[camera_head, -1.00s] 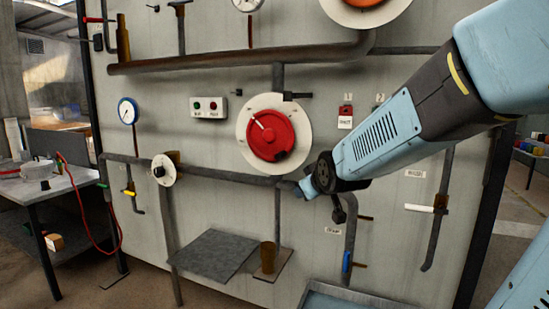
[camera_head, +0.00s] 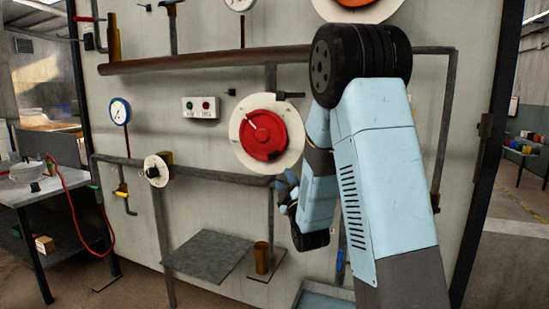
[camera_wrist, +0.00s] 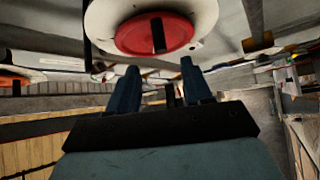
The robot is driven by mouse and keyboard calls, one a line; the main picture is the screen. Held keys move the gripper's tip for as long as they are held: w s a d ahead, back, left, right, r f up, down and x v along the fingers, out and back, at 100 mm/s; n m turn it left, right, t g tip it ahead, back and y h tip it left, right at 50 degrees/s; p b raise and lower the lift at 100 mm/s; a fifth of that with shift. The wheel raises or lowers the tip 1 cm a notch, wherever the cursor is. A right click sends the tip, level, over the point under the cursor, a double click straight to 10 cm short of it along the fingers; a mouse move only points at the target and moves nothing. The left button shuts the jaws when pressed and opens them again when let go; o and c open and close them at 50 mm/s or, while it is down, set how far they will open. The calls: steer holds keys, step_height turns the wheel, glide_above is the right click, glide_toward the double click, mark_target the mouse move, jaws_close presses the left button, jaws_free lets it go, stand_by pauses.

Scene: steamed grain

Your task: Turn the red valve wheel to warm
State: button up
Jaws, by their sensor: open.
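The red valve wheel (camera_head: 262,135) sits on a round white plate (camera_head: 237,150) on the grey wall panel. A pale pointer line shows at its upper left; any lettering on the plate is too small to read. My gripper (camera_head: 284,190) is just below and right of the plate, apart from the wheel, partly hidden by my arm. In the wrist view the red wheel (camera_wrist: 135,36) with a dark bar across it lies beyond the two blue fingers of my gripper (camera_wrist: 158,82). The fingers are apart with nothing between them.
A horizontal pipe (camera_head: 215,177) runs below the wheel and a thicker pipe (camera_head: 200,61) above it. A switch box (camera_head: 201,108), a gauge (camera_head: 120,111) and a white dial (camera_head: 156,170) are to the left. A grey shelf (camera_head: 208,255) juts out below.

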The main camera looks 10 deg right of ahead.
mark_target(274, 156)
steer(key=x, duration=1.3)
steer(key=shift+w+r, duration=0.25)
steer(key=shift+w, duration=0.05)
jaws_close()
steer(key=shift+d, duration=0.15)
